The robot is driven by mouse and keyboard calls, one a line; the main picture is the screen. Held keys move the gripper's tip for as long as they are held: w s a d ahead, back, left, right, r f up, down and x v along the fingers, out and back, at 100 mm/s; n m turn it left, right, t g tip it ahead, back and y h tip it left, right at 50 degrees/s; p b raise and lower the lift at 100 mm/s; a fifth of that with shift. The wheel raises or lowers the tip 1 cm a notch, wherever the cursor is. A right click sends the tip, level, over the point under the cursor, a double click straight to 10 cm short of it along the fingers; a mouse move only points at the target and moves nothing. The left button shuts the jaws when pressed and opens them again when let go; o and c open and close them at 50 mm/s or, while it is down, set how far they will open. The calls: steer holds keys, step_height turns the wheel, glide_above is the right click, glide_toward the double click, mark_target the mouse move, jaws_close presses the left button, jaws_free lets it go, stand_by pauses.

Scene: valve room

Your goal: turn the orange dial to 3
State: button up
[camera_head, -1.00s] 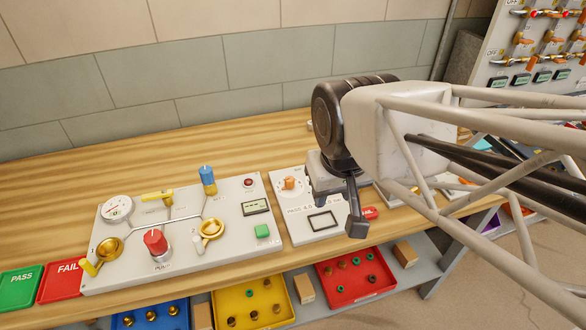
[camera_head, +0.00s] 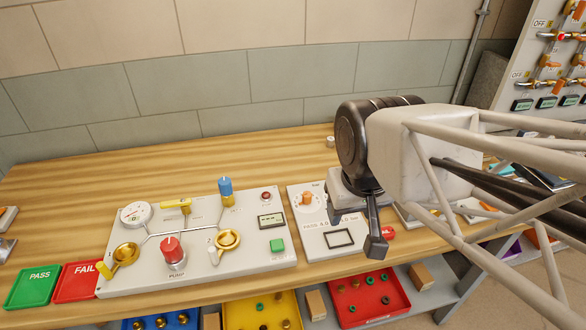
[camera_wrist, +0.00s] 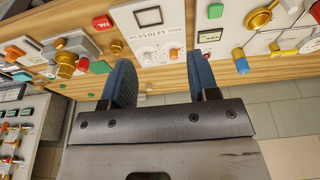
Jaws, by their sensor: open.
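The orange dial (camera_head: 307,198) sits on a small white panel (camera_head: 312,242) with a ring of marks around it. The marks and the dial's setting are too small to read. The panel also carries a black-framed square and printed text with "PASS". My gripper (camera_head: 356,232) is to the right of the dial in the head view, above the panel's right side, and touches nothing I can see. In the wrist view, my open gripper (camera_wrist: 161,75) has its two blue fingers apart and empty. The dial (camera_wrist: 175,53) shows beyond the fingertips, between them, closer to the right finger.
Left of the small panel is a large board (camera_head: 200,240) with a gauge, a red knob, a blue-capped valve and brass valves. Green PASS (camera_head: 35,288) and red FAIL (camera_head: 78,282) trays lie at far left. Coloured bins stand below the table edge.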

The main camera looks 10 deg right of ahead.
steer(key=w+f+n+g, duration=0.1)
steer(key=w+f+n, duration=0.15)
steer(key=w, duration=0.35)
steer(key=w+f+n, duration=0.1)
steer(key=w+n, duration=0.2)
steer(key=w, duration=0.3)
steer(key=n+g, duration=0.2)
steer(key=n, duration=0.4)
glide_above(308, 193)
steer(key=f, duration=0.9)
steer(key=shift+s+f, duration=0.1)
steer(key=shift+s, duration=0.2)
steer(key=shift+w+f+n, duration=0.25)
steer(key=shift+n, duration=0.1)
steer(key=shift+f, duration=0.1)
steer(key=shift+f, duration=3.8)
steer(key=shift+c, duration=0.5)
steer(key=c, duration=0.8)
